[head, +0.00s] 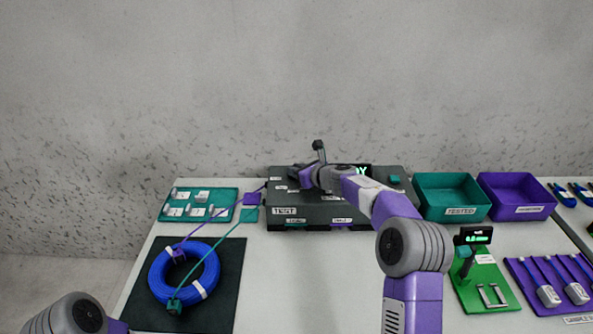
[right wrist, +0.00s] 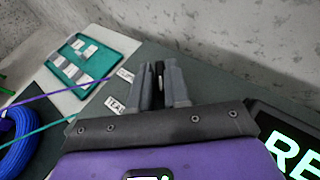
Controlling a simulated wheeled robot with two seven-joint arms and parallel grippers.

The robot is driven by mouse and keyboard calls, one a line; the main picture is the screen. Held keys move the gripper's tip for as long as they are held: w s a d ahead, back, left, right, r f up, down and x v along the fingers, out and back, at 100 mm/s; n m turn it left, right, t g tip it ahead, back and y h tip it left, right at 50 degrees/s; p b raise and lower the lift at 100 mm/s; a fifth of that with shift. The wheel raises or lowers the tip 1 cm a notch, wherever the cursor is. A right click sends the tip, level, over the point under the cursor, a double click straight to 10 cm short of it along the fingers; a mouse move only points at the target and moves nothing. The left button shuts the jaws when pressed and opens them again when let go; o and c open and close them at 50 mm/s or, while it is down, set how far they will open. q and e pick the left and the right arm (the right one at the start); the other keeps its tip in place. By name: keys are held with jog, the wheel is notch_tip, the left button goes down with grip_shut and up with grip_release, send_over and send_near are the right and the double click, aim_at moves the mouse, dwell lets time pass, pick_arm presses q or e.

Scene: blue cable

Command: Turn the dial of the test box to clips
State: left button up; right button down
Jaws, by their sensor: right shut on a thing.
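The dark grey test box (head: 345,210), labelled TEST, stands at the back middle of the table. My right gripper (head: 303,177) reaches over its top at the left. In the right wrist view my right gripper (right wrist: 162,88) has its two grey fingers close together, shut on a thin dark part that I take to be the dial, mostly hidden by the fingers. Small white labels (right wrist: 115,104) lie beside it, too small to read. A lit display (right wrist: 295,150) shows green letters beginning "RE". My left gripper is out of view; only part of my left arm shows.
A teal tray (head: 232,194) is at left. Teal (head: 454,211) and purple (head: 519,213) bins and a green scale (head: 475,298) are at right. The front middle table is clear.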

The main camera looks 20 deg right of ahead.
jog(key=shift+m+t+h, duration=0.3)
jog(key=shift+m+h, duration=0.1)
jog(key=shift+a+m+h+b, duration=0.1)
jog(key=shift+m+h+b, duration=0.4)
jog(key=shift+m+h, duration=0.35)
jog(key=m+h, duration=0.2)
jog(key=h, duration=0.1)
jog(key=shift+a+r+t, duration=0.1)
jog(key=shift+a+t, duration=0.2)
jog(key=shift+t, duration=0.1)
jog(key=m+h, duration=0.3)
jog(key=shift+a, duration=0.3)
jog(key=shift+a+r+m+g+h+p, duration=0.1)
jog(key=shift+m+g+h+p, duration=0.45)
jog(key=shift+m+h, duration=0.35)
jog(key=m+g+h+p, duration=0.1)
jog(key=m+h+p, duration=0.1)
jog(key=p, duration=0.2)
jog(key=m+g+h+p, duration=0.2)
jog(key=m+h+p, duration=0.1)
jog(key=p, duration=0.1)
jog(key=shift+w+a+r, duration=0.1)
jog(key=shift+w+a, duration=0.05)
jog(key=shift+w, duration=0.05)
jog(key=shift+w+f+m+g+h+p, duration=0.1)
jog(key=shift+f+m+g+h+p, duration=0.1)
jog(key=shift+m+g+h+p, duration=1.35)
jog(key=shift+n+t+y+p, duration=0.3)
jog(key=shift+n+y+p, duration=0.15)
jog(key=shift+y, duration=0.25)
